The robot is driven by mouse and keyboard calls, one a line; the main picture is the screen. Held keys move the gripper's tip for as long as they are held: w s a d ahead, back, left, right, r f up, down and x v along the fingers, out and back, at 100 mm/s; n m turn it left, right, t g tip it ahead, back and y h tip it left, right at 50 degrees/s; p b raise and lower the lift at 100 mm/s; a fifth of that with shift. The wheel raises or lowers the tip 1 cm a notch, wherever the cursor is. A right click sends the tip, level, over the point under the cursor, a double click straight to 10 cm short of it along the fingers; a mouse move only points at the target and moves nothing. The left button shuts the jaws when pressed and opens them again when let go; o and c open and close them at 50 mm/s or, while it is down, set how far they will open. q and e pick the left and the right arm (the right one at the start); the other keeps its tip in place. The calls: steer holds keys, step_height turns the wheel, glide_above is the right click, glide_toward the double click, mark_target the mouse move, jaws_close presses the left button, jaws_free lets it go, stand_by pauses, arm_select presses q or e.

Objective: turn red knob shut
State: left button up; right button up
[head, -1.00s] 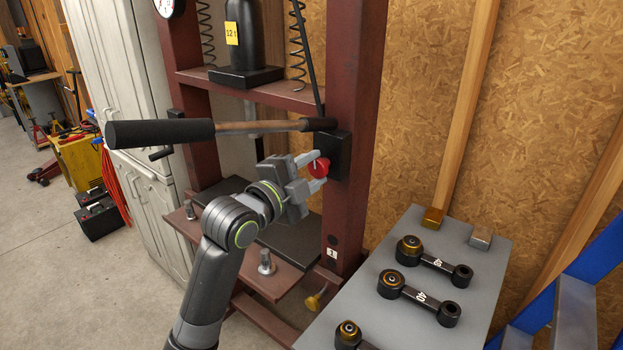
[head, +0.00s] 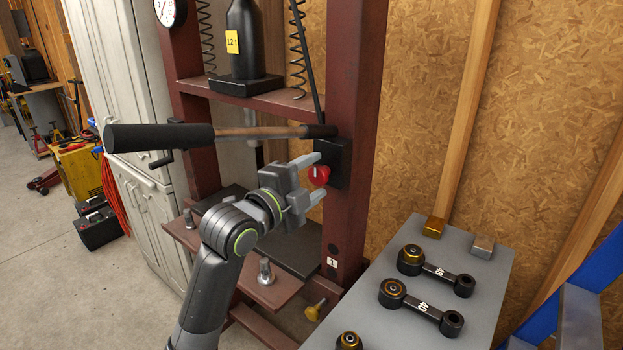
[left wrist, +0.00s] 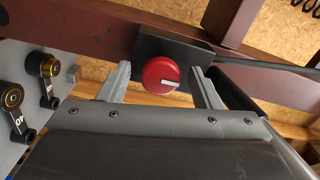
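The red knob (head: 319,174) sits on a black block (head: 333,160) on the right post of the dark red press. In the left wrist view the round red knob (left wrist: 161,76) faces the camera, with a pale mark towards its lower right. My left gripper (head: 316,176) is open, one fingertip above the knob and one below it in the head view. In the left wrist view the fingers stand on either side of the knob, with visible gaps; no contact shows. My right gripper is not in view.
A pump handle (head: 220,133) with a black grip runs across the press just above the gripper. A grey table (head: 465,245) with black link arms (head: 422,302) stands at right. The press bed (head: 250,285) lies below. A grey cabinet (head: 140,200) is behind at left.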

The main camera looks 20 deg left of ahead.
arm_select(q)
steer(key=p+v, duration=1)
steer(key=v, duration=0.7)
steer(key=shift+s, duration=0.2)
steer(key=shift+a, duration=0.1)
stand_by(0.6)
